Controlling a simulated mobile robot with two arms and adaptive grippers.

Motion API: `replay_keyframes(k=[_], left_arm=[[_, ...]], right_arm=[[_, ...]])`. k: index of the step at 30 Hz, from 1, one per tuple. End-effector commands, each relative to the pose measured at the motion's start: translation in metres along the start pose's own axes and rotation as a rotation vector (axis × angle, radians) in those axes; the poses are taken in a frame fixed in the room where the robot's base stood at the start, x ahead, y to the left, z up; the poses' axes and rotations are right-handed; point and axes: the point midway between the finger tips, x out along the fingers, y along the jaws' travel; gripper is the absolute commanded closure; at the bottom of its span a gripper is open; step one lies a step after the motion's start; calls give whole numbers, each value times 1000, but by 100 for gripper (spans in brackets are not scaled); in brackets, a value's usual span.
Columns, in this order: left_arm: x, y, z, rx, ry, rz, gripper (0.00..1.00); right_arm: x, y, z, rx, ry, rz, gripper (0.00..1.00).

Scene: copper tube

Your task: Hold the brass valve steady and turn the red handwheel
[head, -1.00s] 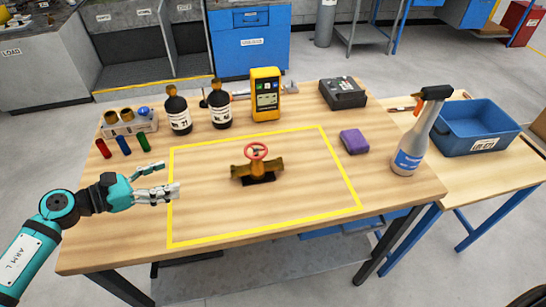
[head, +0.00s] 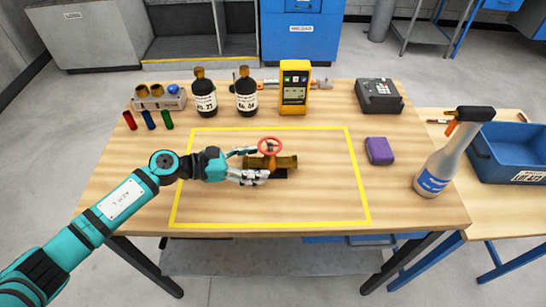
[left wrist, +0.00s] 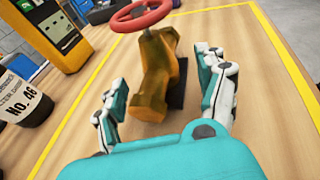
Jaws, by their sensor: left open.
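The brass valve (head: 284,162) sits inside the yellow-taped area of the table, its body lying left to right on a dark base. The red handwheel (head: 270,145) is on top of it. My left gripper (head: 247,164) is open at the left end of the valve. In the left wrist view the fingers of my left gripper (left wrist: 165,95) stand on either side of the near end of the brass body (left wrist: 152,85), with a visible gap on the right side. The red handwheel (left wrist: 138,15) shows above, partly cut off at the top edge. My right gripper is not in view.
Behind the taped area stand two dark bottles (head: 204,97), a yellow meter (head: 294,88) and a dark box (head: 379,96). A purple block (head: 379,151), a spray bottle (head: 440,165) and a blue bin (head: 510,152) are at the right. The taped area is otherwise clear.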

Motion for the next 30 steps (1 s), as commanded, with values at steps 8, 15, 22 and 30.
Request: replay_keyframes(k=[8, 15, 22, 30], left_arm=[[29, 0, -2, 1, -1, 0, 27], [34, 1, -1, 1, 0, 1, 27], [34, 0, 0, 1, 0, 1, 33], [34, 1, -1, 1, 0, 1, 67]], right_arm=[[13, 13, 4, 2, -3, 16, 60], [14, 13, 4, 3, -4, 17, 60], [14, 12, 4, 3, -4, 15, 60], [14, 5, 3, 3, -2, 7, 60]])
